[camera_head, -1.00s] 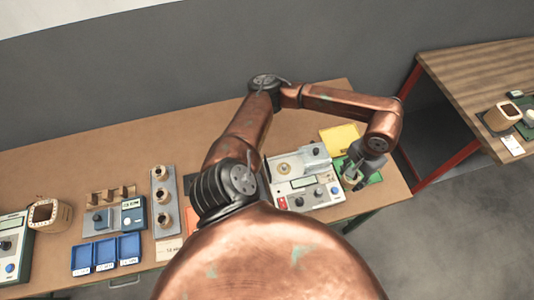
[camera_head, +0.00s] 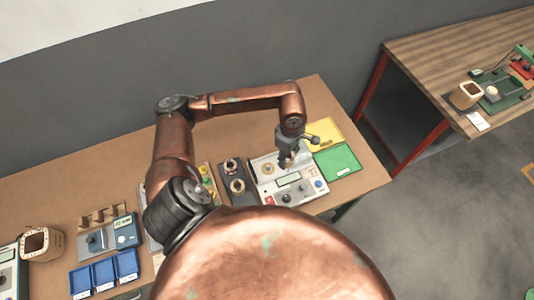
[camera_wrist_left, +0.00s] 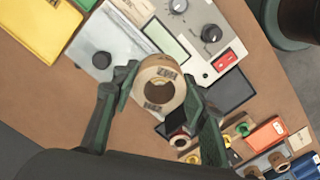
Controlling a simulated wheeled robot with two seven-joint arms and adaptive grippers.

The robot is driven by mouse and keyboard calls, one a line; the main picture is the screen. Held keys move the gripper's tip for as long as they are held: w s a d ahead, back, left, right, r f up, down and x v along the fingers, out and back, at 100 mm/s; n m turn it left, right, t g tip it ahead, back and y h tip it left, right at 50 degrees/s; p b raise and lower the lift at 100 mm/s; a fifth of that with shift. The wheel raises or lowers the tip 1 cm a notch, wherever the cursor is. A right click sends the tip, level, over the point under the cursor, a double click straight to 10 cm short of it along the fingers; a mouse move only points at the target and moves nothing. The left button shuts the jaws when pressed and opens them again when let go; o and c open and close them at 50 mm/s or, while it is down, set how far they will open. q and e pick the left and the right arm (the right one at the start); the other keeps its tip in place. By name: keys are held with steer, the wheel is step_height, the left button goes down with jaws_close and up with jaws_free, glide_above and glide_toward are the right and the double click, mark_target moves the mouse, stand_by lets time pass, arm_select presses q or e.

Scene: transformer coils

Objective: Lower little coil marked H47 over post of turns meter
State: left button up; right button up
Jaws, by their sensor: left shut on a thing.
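My left gripper (camera_head: 288,162) is shut on a little tan ring-shaped coil, whose open bore faces the left wrist camera (camera_wrist_left: 158,85). Its printed mark is upside down and I cannot read it surely. The turns meter (camera_head: 290,188), a pale box with display, knobs and red switch, lies below the gripper and also shows in the left wrist view (camera_wrist_left: 196,22). Its post (camera_head: 267,168), with a round pale base, stands at the left of the meter's rear part. The coil is above the meter, right of the post in the head view.
A yellow tray (camera_head: 324,133) and a green tray (camera_head: 337,161) lie right of the meter. A dark plate (camera_head: 226,166) with coils stands left of it. Blue bins (camera_head: 104,271) and a larger coil (camera_head: 41,243) are farther left. The table behind the meter is clear.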

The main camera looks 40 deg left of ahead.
mark_target(268, 166)
arm_select(q)
steer(key=a+f+n+p, duration=0.1)
steer(key=a+n, duration=0.1)
steer(key=n, duration=0.4)
steer(key=s+a+f+n+p, duration=0.1)
steer(key=a+n, duration=0.1)
steer(key=n, duration=0.5)
steer(key=s+a+f+n+p, duration=0.1)
steer(key=a+n, duration=0.2)
steer(key=n, duration=0.3)
steer(key=shift+s+f+p, duration=0.25)
steer(key=shift+f+p, duration=0.1)
steer(key=shift+p, duration=0.05)
steer(key=shift+a+f+n, duration=0.15)
steer(key=shift+f+n, duration=0.1)
steer(key=shift+n, duration=0.15)
steer(key=shift+f+b, duration=1.3)
steer(key=shift+f, duration=0.75)
arm_select(e)
steer(key=shift+w+a+r, duration=0.15)
steer(key=shift+w+r, duration=0.45)
steer(key=shift+r, duration=0.25)
steer(key=shift+d+f, duration=0.2)
arm_select(q)
steer(key=shift+f+b, duration=0.2)
steer(key=shift+b, duration=0.2)
arm_select(e)
steer(key=shift+a+f, duration=0.2)
